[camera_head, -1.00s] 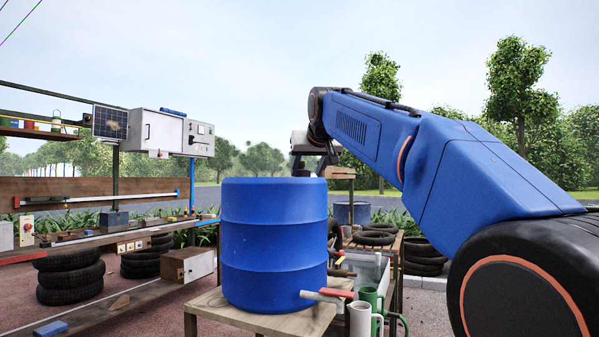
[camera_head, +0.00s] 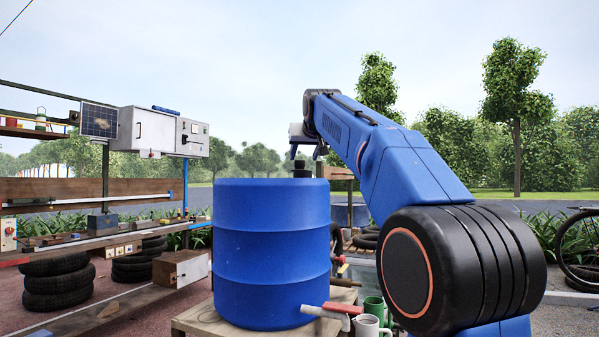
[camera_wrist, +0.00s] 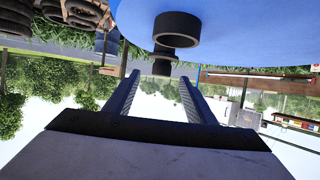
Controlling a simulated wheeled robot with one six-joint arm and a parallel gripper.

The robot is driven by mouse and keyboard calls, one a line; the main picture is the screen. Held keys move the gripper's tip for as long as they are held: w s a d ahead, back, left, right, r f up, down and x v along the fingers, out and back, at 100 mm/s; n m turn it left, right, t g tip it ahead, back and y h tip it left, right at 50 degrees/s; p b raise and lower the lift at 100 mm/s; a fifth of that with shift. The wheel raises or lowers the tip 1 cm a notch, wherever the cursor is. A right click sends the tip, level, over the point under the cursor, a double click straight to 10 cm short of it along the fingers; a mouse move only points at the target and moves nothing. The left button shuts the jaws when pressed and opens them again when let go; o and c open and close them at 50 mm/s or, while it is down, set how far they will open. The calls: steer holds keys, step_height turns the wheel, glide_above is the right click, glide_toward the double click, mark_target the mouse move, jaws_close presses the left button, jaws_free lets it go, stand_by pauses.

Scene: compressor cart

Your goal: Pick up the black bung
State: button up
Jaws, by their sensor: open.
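The black bung (camera_head: 302,168) stands on top of the blue drum (camera_head: 270,255), near its right side. In the wrist view the bung (camera_wrist: 178,27) shows as a wide dark ring with a narrower dark part towards my jaws, against the drum's blue top (camera_wrist: 230,30). My gripper (camera_head: 306,152) is above the bung in the head view, fingers pointing down. In the wrist view my gripper (camera_wrist: 158,78) is open and empty, its two fingers apart, with the bung just beyond the fingertips. I see no contact.
The drum stands on a wooden table (camera_head: 200,318). A red-handled tap (camera_head: 328,312), a white mug (camera_head: 368,325) and a green mug (camera_head: 374,306) are at its lower right. A shelf rack with a grey cabinet (camera_head: 150,130) stands at left. The air around my gripper is clear.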

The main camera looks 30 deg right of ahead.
mark_target(298, 169)
steer(key=x, duration=1.2)
steer(key=shift+w+a, duration=0.1)
steer(key=shift+a, duration=0.05)
steer(key=c, duration=1.1)
